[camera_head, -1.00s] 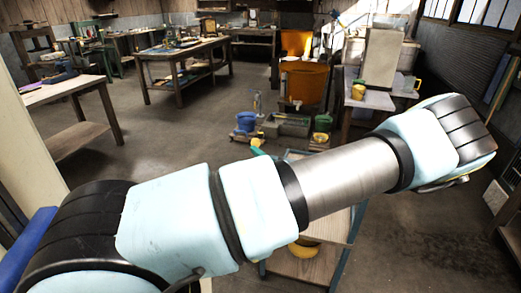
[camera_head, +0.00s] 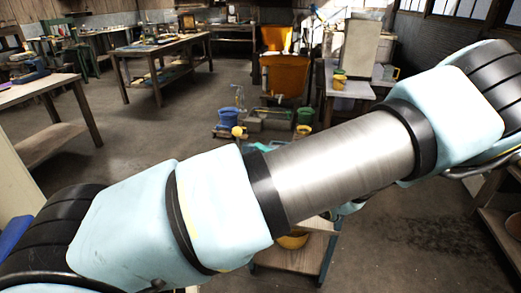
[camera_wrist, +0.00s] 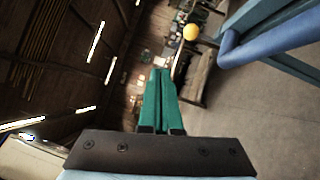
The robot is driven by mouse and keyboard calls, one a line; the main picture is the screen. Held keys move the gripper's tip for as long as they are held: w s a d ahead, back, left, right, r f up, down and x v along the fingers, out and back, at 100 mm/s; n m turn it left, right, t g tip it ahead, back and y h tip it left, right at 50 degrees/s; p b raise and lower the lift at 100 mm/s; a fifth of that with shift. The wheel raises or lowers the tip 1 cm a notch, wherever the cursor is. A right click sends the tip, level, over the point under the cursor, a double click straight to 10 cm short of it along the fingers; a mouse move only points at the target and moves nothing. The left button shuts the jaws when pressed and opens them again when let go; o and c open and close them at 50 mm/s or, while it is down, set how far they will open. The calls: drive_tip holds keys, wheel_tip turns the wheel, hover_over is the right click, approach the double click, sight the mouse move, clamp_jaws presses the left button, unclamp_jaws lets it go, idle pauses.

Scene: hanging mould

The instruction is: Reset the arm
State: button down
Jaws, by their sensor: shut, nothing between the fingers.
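My gripper (camera_wrist: 158,100) shows in the wrist view as two green fingers pressed together with nothing between them. It points out into the room, above the floor, with the picture turned on its side. In the head view my light-blue arm crosses the foreground from lower left to upper right and hides the gripper almost wholly. No object is held.
In the head view, wooden workbenches (camera_head: 170,48) stand at the back left. An orange bin (camera_head: 285,75), a blue bucket (camera_head: 228,115) and a grey crate (camera_head: 270,122) stand mid-room. A small wooden cart (camera_head: 295,258) is below my arm. Open floor (camera_head: 150,140) lies left of centre.

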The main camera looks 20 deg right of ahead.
drive_tip(key=s+a+f+n+g, duration=0.2)
drive_tip(key=s+a+n+g, duration=0.1)
drive_tip(key=a+n+g, duration=0.65)
drive_tip(key=s+a+f+n+g, duration=0.1)
drive_tip(key=s+a+n+g, duration=0.1)
drive_tip(key=a+n+g, duration=0.75)
drive_tip(key=a+r+n+t+h, duration=0.1)
drive_tip(key=r+n+h, duration=0.3)
drive_tip(key=n, duration=0.9)
drive_tip(key=s+a+r+n+t+h, duration=0.1)
drive_tip(key=a+r+n+h, duration=0.3)
drive_tip(key=n, duration=0.8)
drive_tip(key=shift+s+r+n+t+h, duration=0.15)
drive_tip(key=shift+n+t+h, duration=0.25)
drive_tip(key=shift+t+h, duration=0.4)
